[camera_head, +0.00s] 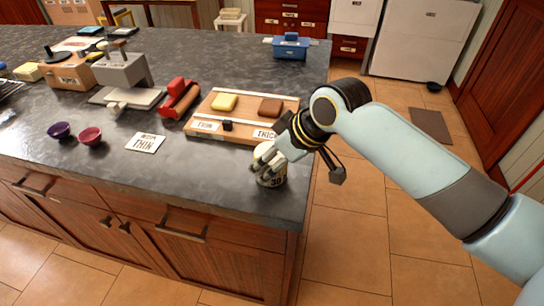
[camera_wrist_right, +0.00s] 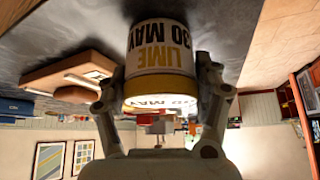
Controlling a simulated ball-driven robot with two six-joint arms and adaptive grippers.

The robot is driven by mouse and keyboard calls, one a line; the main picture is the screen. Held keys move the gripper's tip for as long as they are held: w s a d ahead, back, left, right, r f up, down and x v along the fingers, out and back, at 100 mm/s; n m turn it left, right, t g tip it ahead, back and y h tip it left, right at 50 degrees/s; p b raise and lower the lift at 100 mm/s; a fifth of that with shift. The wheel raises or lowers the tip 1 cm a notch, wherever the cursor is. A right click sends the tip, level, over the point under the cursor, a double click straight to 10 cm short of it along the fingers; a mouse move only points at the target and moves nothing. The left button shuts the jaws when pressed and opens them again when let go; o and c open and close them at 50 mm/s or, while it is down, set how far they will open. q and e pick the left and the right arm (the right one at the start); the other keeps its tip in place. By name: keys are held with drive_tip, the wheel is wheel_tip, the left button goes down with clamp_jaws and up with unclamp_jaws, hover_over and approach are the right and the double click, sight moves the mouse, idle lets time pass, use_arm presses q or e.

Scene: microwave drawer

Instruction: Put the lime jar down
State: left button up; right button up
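The lime jar (camera_wrist_right: 160,50) is a white jar labelled "LIME 30 MAY" with a yellow band. In the head view the jar (camera_head: 272,179) is upright at the near right corner of the grey counter (camera_head: 200,180). My right gripper (camera_head: 268,160) has its fingers closed around the jar's upper part. In the wrist view, which is upside down, the fingers of the right gripper (camera_wrist_right: 161,92) press on both sides of the jar. Its base is at or just above the counter; I cannot tell which. My left gripper is not in view.
A wooden board (camera_head: 245,128) with a yellow block (camera_head: 224,102) and a brown block (camera_head: 270,107) lies behind the jar.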

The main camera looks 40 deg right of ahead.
drive_tip(key=o, duration=0.5)
drive_tip(key=v, duration=1.2)
drive_tip(key=shift+r, duration=0.2)
drive_tip(key=shift+a, duration=0.1)
